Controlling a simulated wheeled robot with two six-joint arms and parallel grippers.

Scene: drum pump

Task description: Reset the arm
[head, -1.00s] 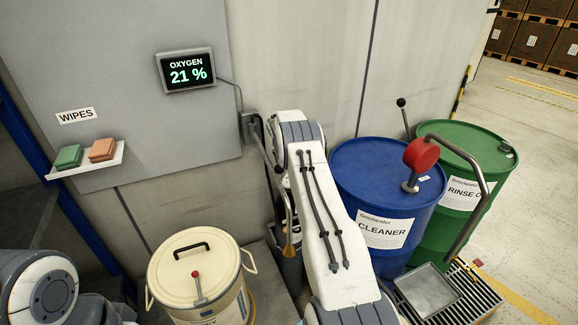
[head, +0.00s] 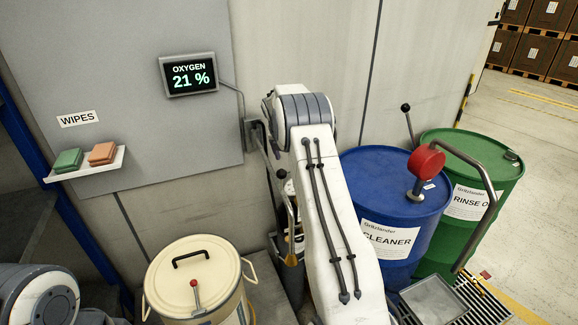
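My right arm reaches up the middle of the head view as a large white link with dark cables. Its gripper is not visible. My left arm shows only as a rounded joint in the lower left corner, and its gripper is out of view too. A blue drum labelled CLEANER (head: 392,202) stands right of my arm, partly hidden by it. It carries a pump with a red round head (head: 426,162), a black-knobbed lever (head: 406,119) and a bent grey spout pipe (head: 480,218).
A green RINSE drum (head: 470,178) stands behind the blue one. A metal tray (head: 433,301) lies on a floor grate (head: 484,300). A cream lidded bin (head: 193,270) stands at lower left. The wall holds an oxygen display (head: 188,74) and a wipes shelf (head: 86,171).

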